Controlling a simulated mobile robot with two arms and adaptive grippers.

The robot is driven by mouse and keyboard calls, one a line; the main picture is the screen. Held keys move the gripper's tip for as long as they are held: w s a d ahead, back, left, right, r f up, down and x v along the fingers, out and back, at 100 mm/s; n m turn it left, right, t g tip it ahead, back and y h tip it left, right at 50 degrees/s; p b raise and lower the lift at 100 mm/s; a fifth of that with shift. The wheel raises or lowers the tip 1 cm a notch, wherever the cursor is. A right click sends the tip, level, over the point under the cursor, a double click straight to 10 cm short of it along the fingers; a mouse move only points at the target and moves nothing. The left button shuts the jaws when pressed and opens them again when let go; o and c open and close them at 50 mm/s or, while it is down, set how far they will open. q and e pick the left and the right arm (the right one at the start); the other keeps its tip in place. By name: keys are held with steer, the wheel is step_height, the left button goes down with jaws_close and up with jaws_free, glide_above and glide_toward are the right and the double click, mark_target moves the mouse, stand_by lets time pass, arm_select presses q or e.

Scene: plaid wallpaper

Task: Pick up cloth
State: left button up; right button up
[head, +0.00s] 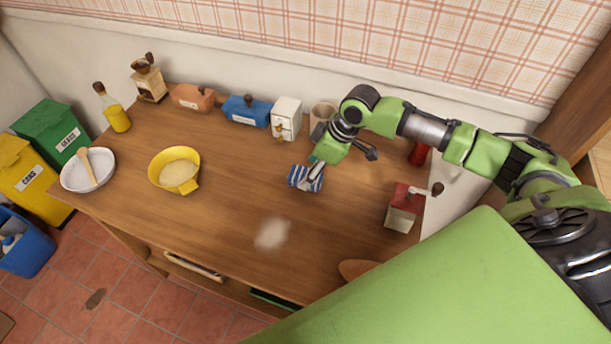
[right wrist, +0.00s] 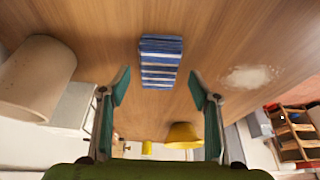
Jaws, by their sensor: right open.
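A folded blue-and-white striped cloth (head: 304,178) lies on the wooden table (head: 235,200), near the middle of its back half. My right gripper (head: 318,168) is above and beside it in the head view and covers part of it. In the right wrist view the cloth (right wrist: 160,62) lies flat ahead of the fingertips, centred between them. My right gripper (right wrist: 160,88) is open and empty, its two green-padded fingers spread wide. My left gripper is not in view.
A beige cup (head: 322,115) and white box (head: 286,118) stand behind the cloth. A red-and-white mill (head: 403,207) is to the right, a yellow bowl (head: 174,168) to the left. White powder (head: 272,234) lies on clear table in front.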

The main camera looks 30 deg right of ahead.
steer(key=shift+w+a+f, duration=0.2)
steer(key=shift+f, duration=0.4)
steer(key=shift+w+a+f, duration=0.1)
steer(key=shift+w+f, duration=0.05)
steer(key=shift+f, duration=0.35)
steer(key=c, duration=1.2)
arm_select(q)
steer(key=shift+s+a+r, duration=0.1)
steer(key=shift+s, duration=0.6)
arm_select(e)
steer(key=shift+r+b, duration=0.3)
steer(key=shift+r, duration=0.55)
arm_select(q)
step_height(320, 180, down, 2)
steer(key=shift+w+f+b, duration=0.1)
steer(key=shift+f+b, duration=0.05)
steer(key=shift+b, duration=0.75)
arm_select(e)
steer(key=s+a+r, duration=0.1)
steer(key=a+r, duration=0.2)
steer(key=a, duration=0.1)
steer(key=s+a+r, duration=0.1)
steer(key=a+r, duration=0.3)
steer(key=a, duration=0.1)
steer(key=s+a+r, duration=0.1)
steer(key=a+r, duration=0.3)
steer(key=shift+s+a+r, duration=0.15)
steer(key=shift+a+r, duration=0.05)
steer(key=shift+a, duration=0.15)
